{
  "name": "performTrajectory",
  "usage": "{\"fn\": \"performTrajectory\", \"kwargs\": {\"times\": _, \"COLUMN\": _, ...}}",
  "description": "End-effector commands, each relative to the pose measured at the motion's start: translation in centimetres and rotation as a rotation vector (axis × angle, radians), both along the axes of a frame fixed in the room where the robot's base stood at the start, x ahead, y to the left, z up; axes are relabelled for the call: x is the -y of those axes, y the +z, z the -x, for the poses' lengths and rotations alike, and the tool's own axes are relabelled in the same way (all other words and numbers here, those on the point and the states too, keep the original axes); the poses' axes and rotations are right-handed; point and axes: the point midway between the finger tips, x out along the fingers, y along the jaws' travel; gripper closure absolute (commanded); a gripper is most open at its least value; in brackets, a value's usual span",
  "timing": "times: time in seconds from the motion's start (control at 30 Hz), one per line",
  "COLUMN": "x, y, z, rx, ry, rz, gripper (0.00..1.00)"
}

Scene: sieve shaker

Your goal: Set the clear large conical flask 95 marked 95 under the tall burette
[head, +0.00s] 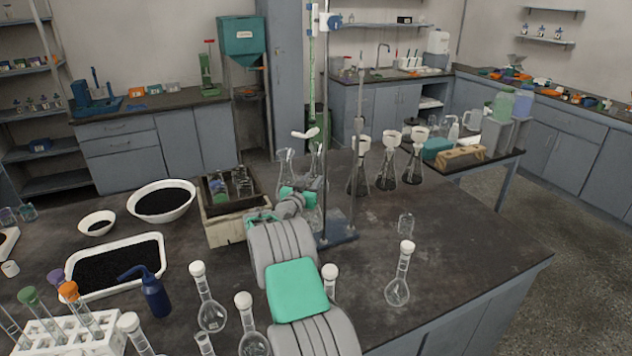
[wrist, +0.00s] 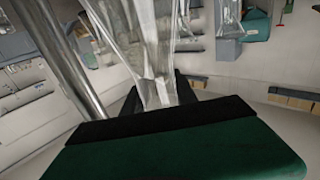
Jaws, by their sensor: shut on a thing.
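My gripper (head: 298,196) is at the stand on the bench and is shut on a clear glass vessel, which I take to be the large conical flask. In the wrist view the clear glass (wrist: 150,45) rises between the dark finger pads. Its 95 mark is not readable. The tall burette (head: 312,85) is a thin upright tube with a greenish column, held by a blue clamp (head: 332,20), with a white stopcock (head: 305,133) low on it. The gripper is below the stopcock. My arm hides part of the flask, and I cannot tell whether its base touches anything.
The stand's blue base (head: 338,239) and metal rod (head: 325,110) are close to the gripper; a rod shows at left in the wrist view (wrist: 62,55). Flasks with funnels (head: 386,165) stand behind right. Stoppered volumetric flasks (head: 398,285) stand in front.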

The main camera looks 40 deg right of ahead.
Motion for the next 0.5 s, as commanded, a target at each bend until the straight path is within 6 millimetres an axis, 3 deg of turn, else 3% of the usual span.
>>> {"fn": "performTrajectory", "kwargs": {"times": 0.1, "x": 2.3, "y": 0.2, "z": -1.2, "rx": 0.003, "ry": -0.002, "rz": 0.001, "gripper": 1.00}}
{"fn": "performTrajectory", "kwargs": {"times": 0.2, "x": 3.2, "y": 0.1, "z": -1.7, "rx": 0.001, "ry": 0.000, "rz": 0.002, "gripper": 1.00}}
{"fn": "performTrajectory", "kwargs": {"times": 0.5, "x": 3.4, "y": -3.3, "z": -1.8, "rx": 0.000, "ry": 0.000, "rz": 0.002, "gripper": 1.00}}
